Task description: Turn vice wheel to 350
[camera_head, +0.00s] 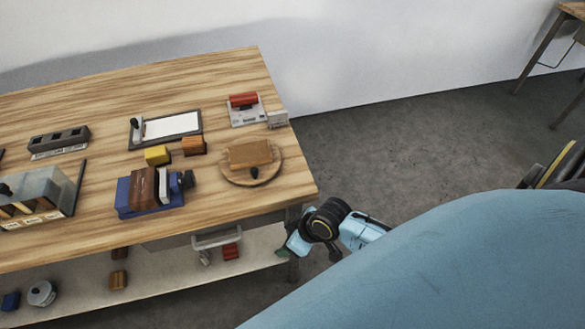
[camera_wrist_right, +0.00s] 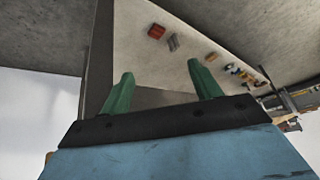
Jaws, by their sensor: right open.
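A blue-based fixture (camera_head: 124,196) on the workbench, which looks like the vice, bears a brown block (camera_head: 143,188) and a pale plate. A small dark part (camera_head: 187,180) at its right end may be the wheel. Any scale or number on it is too small to read. My right gripper (camera_head: 284,252) is low beside the bench's right front corner, well apart from the vice. In the right wrist view its two green fingers (camera_wrist_right: 160,70) are spread and empty. My left gripper is not in view.
The wooden bench (camera_head: 225,75) also holds a round board (camera_head: 237,180) with a brown block, a white panel (camera_head: 172,126), yellow and orange blocks, and a red-topped device (camera_head: 243,101). A drawer handle (camera_head: 217,238) and lower shelf (camera_head: 160,275) lie below.

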